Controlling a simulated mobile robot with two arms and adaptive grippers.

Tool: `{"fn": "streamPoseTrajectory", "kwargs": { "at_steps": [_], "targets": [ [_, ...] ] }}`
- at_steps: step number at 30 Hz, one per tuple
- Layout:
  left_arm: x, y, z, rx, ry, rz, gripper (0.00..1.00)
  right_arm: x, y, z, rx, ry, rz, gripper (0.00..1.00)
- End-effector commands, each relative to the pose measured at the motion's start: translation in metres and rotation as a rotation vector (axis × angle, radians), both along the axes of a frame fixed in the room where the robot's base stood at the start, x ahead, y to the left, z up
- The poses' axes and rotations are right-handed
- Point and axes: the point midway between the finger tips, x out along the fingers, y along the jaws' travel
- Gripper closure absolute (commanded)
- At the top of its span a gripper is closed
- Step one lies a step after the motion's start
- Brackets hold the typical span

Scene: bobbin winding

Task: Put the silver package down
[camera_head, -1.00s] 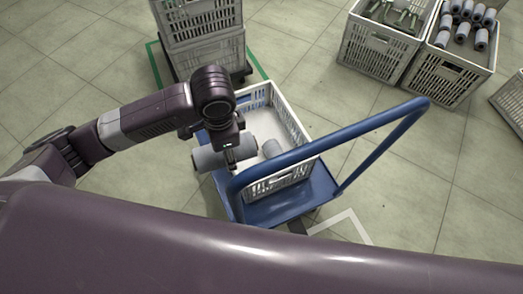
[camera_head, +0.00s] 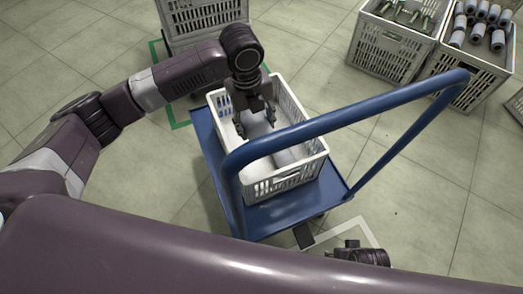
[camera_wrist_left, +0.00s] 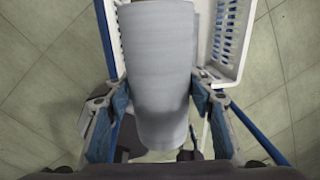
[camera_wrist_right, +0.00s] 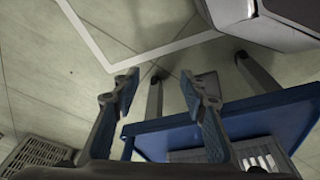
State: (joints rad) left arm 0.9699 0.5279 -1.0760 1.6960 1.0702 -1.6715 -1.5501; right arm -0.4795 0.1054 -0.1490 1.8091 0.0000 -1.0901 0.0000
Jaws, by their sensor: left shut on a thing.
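The silver package, a grey roll (camera_wrist_left: 158,70), lies between the two fingers of my left gripper (camera_wrist_left: 156,112) in the left wrist view. My left gripper is shut on it. In the head view, my left gripper (camera_head: 255,122) is over the white crate (camera_head: 268,182) on the blue cart. Pale roll shapes show inside the crate, partly behind the cart's handle; I cannot tell if the held roll touches the crate floor. My right gripper (camera_wrist_right: 162,88) is open and empty in the right wrist view, near the cart.
The blue cart (camera_head: 215,190) carries the crate; its blue handle (camera_head: 350,120) arches across the crate's near side. Stacked crates (camera_head: 200,22) stand behind. A crate with green-ended parts (camera_head: 385,50) and one with several grey rolls (camera_head: 465,70) stand at upper right.

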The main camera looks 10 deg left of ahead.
Motion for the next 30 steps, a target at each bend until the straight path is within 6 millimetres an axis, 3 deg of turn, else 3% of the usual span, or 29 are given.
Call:
{"fn": "streamPoseTrajectory", "kwargs": {
  "at_steps": [6,15,16,20,26,30],
  "targets": [
    [-0.002,0.000,-0.055,0.002,0.006,-0.002,0.83,0.010,0.000,0.037,0.002,-0.027,-0.004,0.60],
    [-0.002,0.000,-0.128,0.001,0.003,0.000,0.83,0.009,-0.001,0.100,0.004,-0.059,-0.008,0.60],
    [-0.002,0.000,-0.134,0.002,0.004,0.000,0.83,0.008,-0.001,0.106,0.003,-0.061,-0.010,0.60],
    [-0.002,0.000,-0.152,0.002,0.004,-0.001,0.99,0.004,-0.002,0.125,0.004,-0.070,-0.011,0.60],
    [-0.004,0.001,-0.165,0.006,0.007,-0.003,1.00,0.001,-0.003,0.137,0.004,-0.075,-0.011,0.60],
    [-0.005,0.002,-0.184,0.007,0.011,-0.002,1.00,-0.002,-0.003,0.142,0.004,-0.078,-0.012,0.60]
  ]
}}
